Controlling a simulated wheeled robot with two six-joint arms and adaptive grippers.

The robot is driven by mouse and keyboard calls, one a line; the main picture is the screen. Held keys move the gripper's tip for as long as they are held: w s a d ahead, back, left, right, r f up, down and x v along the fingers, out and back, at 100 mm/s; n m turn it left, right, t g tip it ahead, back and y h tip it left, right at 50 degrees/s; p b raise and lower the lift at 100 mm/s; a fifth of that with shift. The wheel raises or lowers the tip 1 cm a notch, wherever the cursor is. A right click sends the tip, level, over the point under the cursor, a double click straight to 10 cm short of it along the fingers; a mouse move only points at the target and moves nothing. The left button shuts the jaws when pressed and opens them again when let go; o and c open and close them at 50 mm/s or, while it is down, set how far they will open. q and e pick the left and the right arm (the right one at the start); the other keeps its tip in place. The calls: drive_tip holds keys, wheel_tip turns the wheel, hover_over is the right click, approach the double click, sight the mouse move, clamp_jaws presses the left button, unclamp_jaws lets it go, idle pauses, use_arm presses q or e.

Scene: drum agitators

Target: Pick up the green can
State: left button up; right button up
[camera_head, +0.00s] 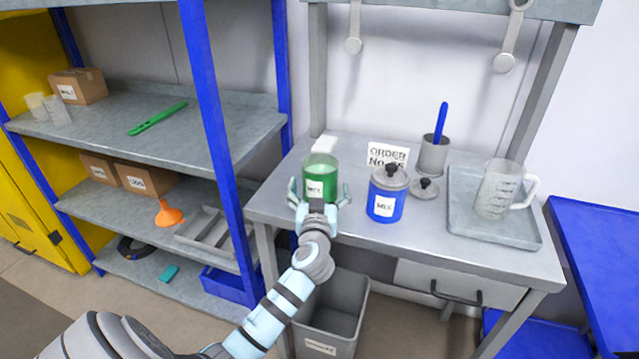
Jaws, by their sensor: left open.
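The green can (321,171), with a white label on its front, stands upright on the grey workbench (420,244) near its left end. My left gripper (319,193) reaches in from the front, its fingers open on either side of the can's lower part. I cannot tell whether the fingers touch the can. The gripper's palm hides the can's bottom front. My right gripper is not in view.
A blue lidded can (384,205) stands close to the right of the green can. A loose lid (424,190), an order sign (388,154), a grey cup (432,158) and a tray (520,231) with a clear jug (495,188) are farther right. A blue-post shelf (213,110) is left; a bin (330,310) is below.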

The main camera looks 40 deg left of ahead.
use_arm(q)
drive_tip(key=shift+w+a, duration=0.1)
drive_tip(key=shift+w, duration=0.05)
drive_tip(key=c, duration=1.8)
drive_tip(key=shift+r, duration=0.15)
